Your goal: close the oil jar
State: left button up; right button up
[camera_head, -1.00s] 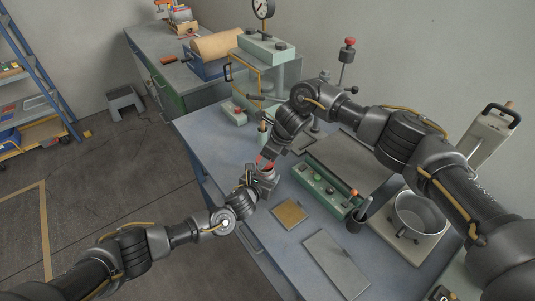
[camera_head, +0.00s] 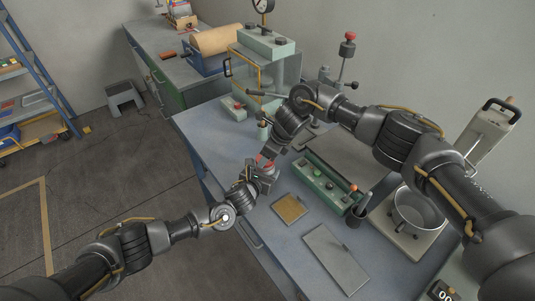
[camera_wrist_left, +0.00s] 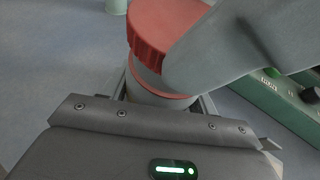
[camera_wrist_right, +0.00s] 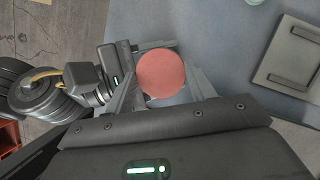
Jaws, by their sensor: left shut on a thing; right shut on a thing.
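The oil jar (camera_wrist_left: 146,86) is a pale grey vessel with a reddish band low on its visible part, in the left wrist view. My left gripper (camera_head: 260,178) is shut around its body near the bench's front edge. The red, ribbed lid (camera_wrist_left: 160,32) is directly above the jar; its round top (camera_wrist_right: 161,74) fills the space between the fingers in the right wrist view. My right gripper (camera_head: 268,157) is shut on the lid from above. A right finger hides part of the jar, and I cannot tell whether the lid is fully seated.
A green control box (camera_head: 325,180), an ochre square plate (camera_head: 289,208) and a grey flat plate (camera_head: 335,259) lie right of the jar. A green press (camera_head: 268,48) stands behind. A steel pot (camera_head: 417,210) is at right.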

jog(key=shift+f, duration=0.55)
pick_arm(q)
grip_shut()
pick_arm(e)
jog(key=shift+s+f+m+h, duration=0.1)
jog(key=shift+m+h, duration=0.2)
jog(key=shift+m, duration=0.6)
jog(key=m+t+h, duration=0.1)
jog(key=m+t, duration=0.1)
jog(key=m, duration=0.2)
jog(key=shift+a+m, duration=0.1)
jog(key=shift+m, duration=0.3)
jog(key=o, duration=0.9)
jog(key=shift+c, duration=0.2)
jog(key=shift+o, duration=0.4)
jog(key=shift+s+a, duration=0.15)
